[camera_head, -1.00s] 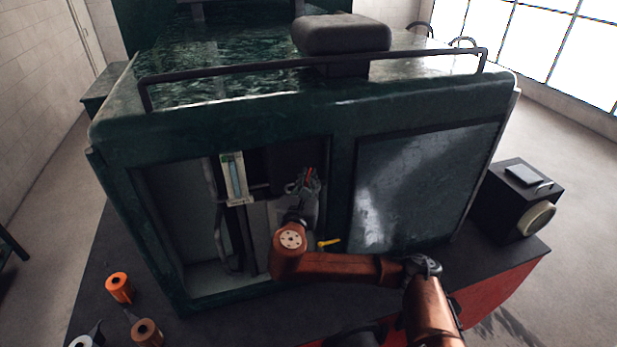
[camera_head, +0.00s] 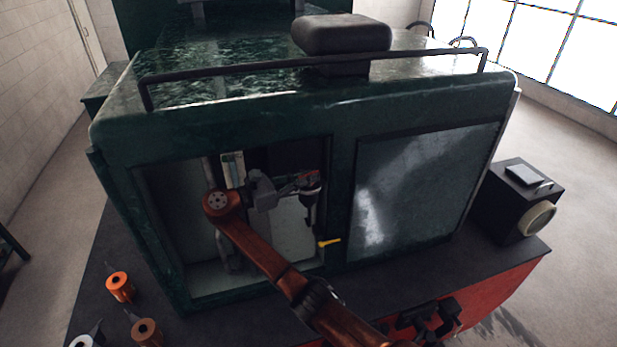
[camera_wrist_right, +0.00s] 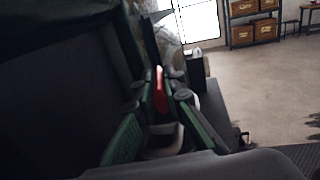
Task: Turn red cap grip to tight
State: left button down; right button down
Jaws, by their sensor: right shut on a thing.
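The red cap grip (camera_head: 308,175) shows as a small red piece inside the tram's open cabinet, near its right side. My right gripper (camera_head: 303,182) reaches it from the left and is shut on it. In the right wrist view, the red cap grip (camera_wrist_right: 160,88) stands between the fingers of my right gripper (camera_wrist_right: 163,105), partly hidden by them. The body under the cap is mostly hidden, and I cannot read any mark of how tight it is. My left gripper is not in view.
A yellow lever (camera_head: 329,243) sticks out below the gripper at the cabinet's lower right. A gauge glass (camera_head: 233,168) stands at the upper left inside. A closed panel (camera_head: 420,190) covers the right half.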

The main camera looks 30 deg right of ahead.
jog(key=shift+r+m+g, duration=0.1)
jog(key=shift+m+g, duration=0.9)
jog(key=shift+g, duration=0.5)
jog(key=shift+y, duration=0.3)
jog(key=c, duration=2)
grip_release()
jog(key=shift+v, duration=6.1)
jog(key=shift+w, duration=0.15)
